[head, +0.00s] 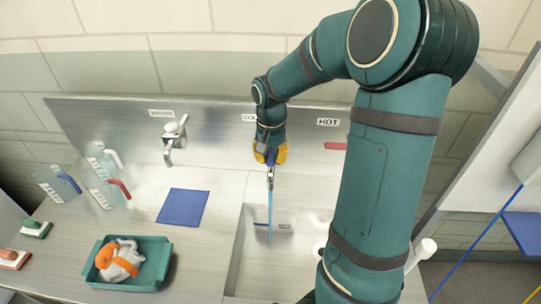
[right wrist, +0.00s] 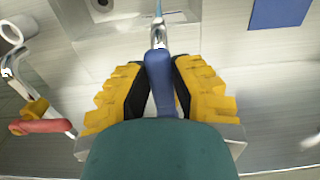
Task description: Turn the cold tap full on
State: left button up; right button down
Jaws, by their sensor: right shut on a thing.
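The cold tap's blue lever (right wrist: 158,80) lies between the yellow fingers of my right gripper (right wrist: 162,88) in the right wrist view. My right gripper (head: 270,154) is shut on this lever at the back wall in the head view and hides most of it. The chrome spout (head: 270,178) shows just below the fingers. A light-blue stream of water (head: 270,215) runs from it down into the sink (head: 238,255). The COLD sign (head: 248,117) is partly hidden by my arm. My left gripper is not in view.
The hot tap's red lever (head: 335,146) is close on the right. A mixer tap (head: 174,140) stands to the left. Clear jugs (head: 103,158), a blue mat (head: 183,207) and a teal tray (head: 158,272) with an orange-and-white item lie on the left counter.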

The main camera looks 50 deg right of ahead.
aim_at(272, 157)
jog(key=c, duration=0.8)
grip_release()
jog(key=shift+s+f, duration=0.1)
jog(key=shift+r, duration=0.6)
notch_tip(272, 157, up, 11)
